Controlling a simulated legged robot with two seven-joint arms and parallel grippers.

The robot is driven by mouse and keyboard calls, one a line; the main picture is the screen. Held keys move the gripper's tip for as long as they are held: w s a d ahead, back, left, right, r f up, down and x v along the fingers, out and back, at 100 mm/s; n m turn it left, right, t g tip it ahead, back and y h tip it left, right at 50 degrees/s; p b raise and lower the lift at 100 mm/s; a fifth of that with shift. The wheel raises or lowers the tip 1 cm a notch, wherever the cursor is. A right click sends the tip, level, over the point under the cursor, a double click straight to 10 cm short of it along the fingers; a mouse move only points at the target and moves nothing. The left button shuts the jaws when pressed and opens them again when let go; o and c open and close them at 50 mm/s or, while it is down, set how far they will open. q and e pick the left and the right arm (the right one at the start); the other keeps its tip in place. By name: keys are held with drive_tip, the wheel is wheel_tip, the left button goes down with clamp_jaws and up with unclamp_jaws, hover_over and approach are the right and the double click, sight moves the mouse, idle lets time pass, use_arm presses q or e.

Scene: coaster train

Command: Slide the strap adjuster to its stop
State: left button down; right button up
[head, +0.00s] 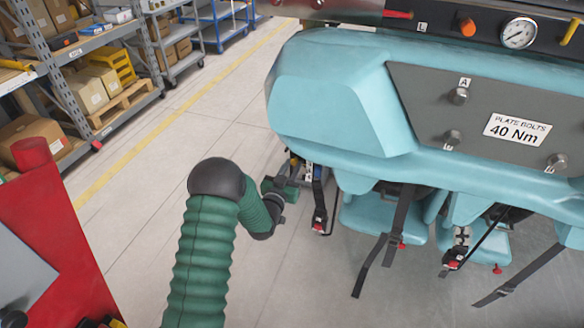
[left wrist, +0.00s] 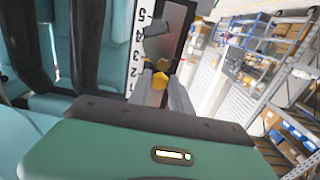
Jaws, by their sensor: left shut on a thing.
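My left gripper (head: 291,168) is at the left end of the teal seat row, low beside a dark strap. It is shut on the strap adjuster, which shows in the left wrist view as a small yellow piece (left wrist: 160,80) between the grey fingers. The fingers hide most of it. It sits beside a white scale (left wrist: 139,45) numbered 1 to 5, at about the 2 to 3 marks. A dark grey plate (left wrist: 158,46) shows just above it. I cannot tell where the stop is. My right gripper is not in view.
The teal coaster car (head: 330,95) carries a grey panel (head: 420,95) marked 40 Nm. Other dark straps (head: 400,225) hang below the seats. A red cabinet (head: 50,230) stands at the left, and shelves (head: 75,70) lie behind. The floor between is clear.

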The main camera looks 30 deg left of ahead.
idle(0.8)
use_arm(q)
wheel_tip(320, 180, down, 3)
drive_tip(key=b, duration=0.2)
drive_tip(key=shift+b, duration=0.3)
drive_tip(key=c, duration=1.2)
unclamp_jaws()
drive_tip(key=shift+s+r, duration=0.1)
drive_tip(key=shift+r, duration=0.1)
drive_tip(key=v, duration=1.6)
drive_tip(key=shift+s+d+b, duration=0.2)
drive_tip(key=shift+s+b, duration=0.15)
